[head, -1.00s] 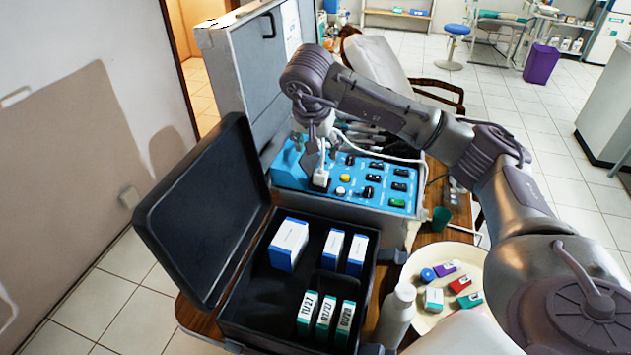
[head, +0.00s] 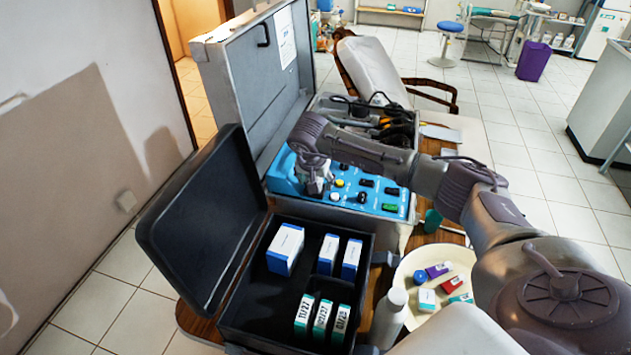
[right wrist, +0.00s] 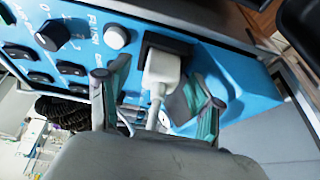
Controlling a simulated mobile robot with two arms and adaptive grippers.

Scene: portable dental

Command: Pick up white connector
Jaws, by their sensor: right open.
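The white connector (right wrist: 161,68) sits in a black socket (right wrist: 170,44) on the blue control panel (right wrist: 240,85), and its white cable runs toward my gripper's palm in the right wrist view. My right gripper (right wrist: 158,92) is open, with one finger on each side of the connector and gaps visible between. In the head view my right gripper (head: 317,187) is low over the left end of the blue panel (head: 388,198) and mostly hides the connector. My left gripper is not in view.
Knobs and switches lie beside the socket. An open black case (head: 262,318) with several boxes stands in front of the panel. A white bottle (head: 389,318) and a round tray (head: 408,276) with small boxes are at the right. The grey case lid (head: 235,85) rises behind.

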